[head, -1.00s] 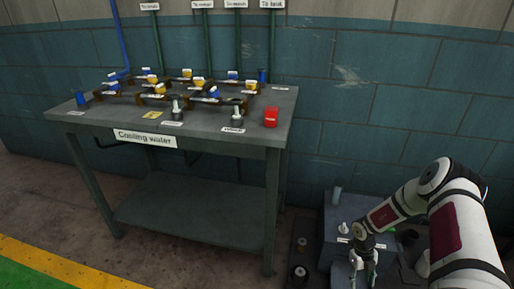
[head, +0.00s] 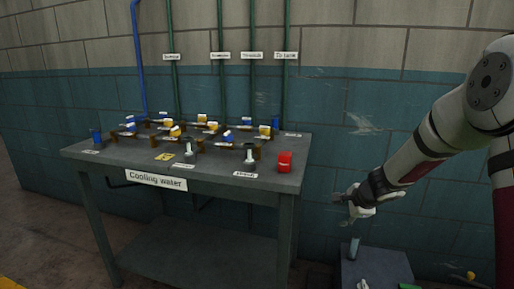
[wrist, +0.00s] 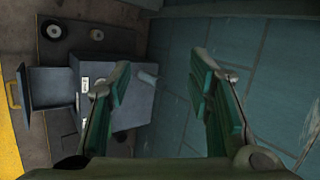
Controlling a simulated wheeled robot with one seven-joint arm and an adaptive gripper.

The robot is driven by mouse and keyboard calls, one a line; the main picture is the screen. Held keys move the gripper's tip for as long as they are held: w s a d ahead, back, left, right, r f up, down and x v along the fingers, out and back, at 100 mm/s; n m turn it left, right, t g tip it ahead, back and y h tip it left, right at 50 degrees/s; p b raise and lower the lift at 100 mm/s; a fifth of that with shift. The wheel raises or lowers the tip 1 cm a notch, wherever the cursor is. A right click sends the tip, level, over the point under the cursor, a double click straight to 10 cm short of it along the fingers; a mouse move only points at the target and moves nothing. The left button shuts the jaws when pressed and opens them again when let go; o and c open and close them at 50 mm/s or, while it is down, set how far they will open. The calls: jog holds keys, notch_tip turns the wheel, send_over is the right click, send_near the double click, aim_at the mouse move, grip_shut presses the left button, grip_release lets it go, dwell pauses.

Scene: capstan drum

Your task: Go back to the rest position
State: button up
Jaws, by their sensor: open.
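My gripper (head: 350,203) is at the right in the head view, raised in front of the teal wall and above a grey box. It stands to the right of the workbench and touches nothing that I can see. In the wrist view its two green fingers (wrist: 165,95) are spread apart with nothing between them.
A grey workbench (head: 120,165) labelled "Cooling water" holds blue and yellow valves and a red block (head: 285,162). The grey box (head: 378,268) stands on the floor at right; in the wrist view an open drawer (wrist: 55,87) shows beside it. The teal wall (head: 335,120) is behind.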

jog(key=s+a+r+n+g+y+b, duration=0.1)
jog(key=s+a+r+n+y, duration=0.1)
jog(key=s+a+r+n, duration=0.55)
jog(key=s+a+r+n+g+y+b, duration=0.1)
jog(key=s+a+r+n+g, duration=0.15)
jog(key=s+a+r, duration=0.6)
jog(key=s+d+f+n+g+h+b, duration=0.1)
jog(key=s+d+f+n, duration=0.15)
jog(key=s, duration=0.95)
jog(key=s+d+f+n+g+h+b, duration=0.1)
jog(key=s+d+f+n+g+h, duration=0.15)
jog(key=s, duration=0.85)
jog(key=s+d+f+n+h+b, duration=0.1)
jog(key=s+d+f+n+b, duration=0.15)
jog(key=s, duration=0.95)
notch_tip(320, 180, up, 33)
jog(key=t+p, duration=0.3)
jog(key=p, duration=2.8)
jog(key=shift+s+d+n, duration=0.3)
jog(key=shift+s+n, duration=0.05)
jog(key=shift+n, duration=0.1)
